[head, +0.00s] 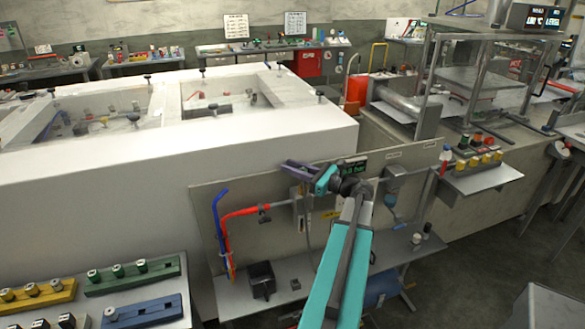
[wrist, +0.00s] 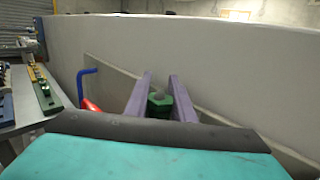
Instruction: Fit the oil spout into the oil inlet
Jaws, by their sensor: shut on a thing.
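My gripper (head: 299,168) is in front of the grey panel's upper part in the head view, with a purple finger pointing left. In the wrist view, my gripper (wrist: 160,82) has two purple fingers on either side of a dark green piece (wrist: 158,103). I take this held piece to be the oil spout, but only part of it shows. In the head view it is hidden behind the finger and arm. I cannot make out the oil inlet in either view.
A red pipe (head: 240,213) and a blue pipe (head: 218,205) run along the grey panel (head: 205,235). A black open box (head: 262,279) stands on the shelf below. Green (head: 133,276), yellow (head: 38,295) and blue (head: 145,311) racks lie at lower left. A long white wall (head: 180,175) rises behind the panel.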

